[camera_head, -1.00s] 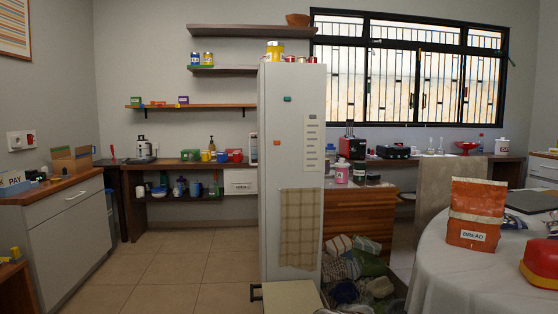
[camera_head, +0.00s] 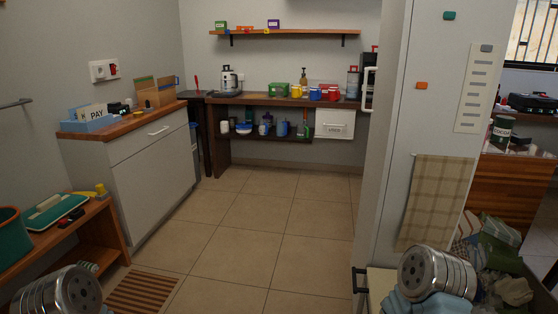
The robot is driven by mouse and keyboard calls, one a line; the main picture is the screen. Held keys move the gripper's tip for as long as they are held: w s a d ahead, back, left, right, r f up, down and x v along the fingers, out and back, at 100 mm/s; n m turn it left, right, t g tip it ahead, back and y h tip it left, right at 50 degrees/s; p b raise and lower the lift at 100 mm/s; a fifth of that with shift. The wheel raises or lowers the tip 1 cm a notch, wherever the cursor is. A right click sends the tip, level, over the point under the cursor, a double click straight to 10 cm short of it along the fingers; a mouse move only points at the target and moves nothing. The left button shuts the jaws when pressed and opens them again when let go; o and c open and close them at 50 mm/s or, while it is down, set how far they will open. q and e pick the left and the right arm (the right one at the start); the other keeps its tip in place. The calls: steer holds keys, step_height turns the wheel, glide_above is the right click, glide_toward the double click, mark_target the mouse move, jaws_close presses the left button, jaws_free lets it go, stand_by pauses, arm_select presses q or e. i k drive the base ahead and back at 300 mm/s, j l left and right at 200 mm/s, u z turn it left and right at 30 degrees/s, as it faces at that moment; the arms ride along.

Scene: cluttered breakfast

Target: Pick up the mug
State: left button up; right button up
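No single mug is clearly singled out. Small mug-like vessels stand in a row on the far counter (camera_head: 262,100): a yellow one (camera_head: 297,91), a blue one (camera_head: 314,94) and a red one (camera_head: 330,92). They are too small to tell for certain which are mugs. More small vessels, some white and a blue one (camera_head: 282,129), stand on the shelf below. Metal rounded parts of my arms show at the bottom left and bottom right corners. Neither gripper shows, and both arms are far from the counter.
Tiled floor (camera_head: 240,212) lies clear toward the far counter. A tall white cabinet (camera_head: 395,110) with a hanging checked towel (camera_head: 436,203) stands on the right, beside piled cloths (camera_head: 497,235). A low wooden bench (camera_head: 105,232) and a white drawer cabinet (camera_head: 155,175) line the left.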

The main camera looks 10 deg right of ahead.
mark_target(334, 93)
steer(key=i, duration=2.75)
steer(key=i+z, duration=0.4)
steer(key=i+j+z, duration=0.2)
steer(key=i+z, duration=0.25)
steer(key=i+j+z, duration=0.2)
steer(key=z, duration=0.5)
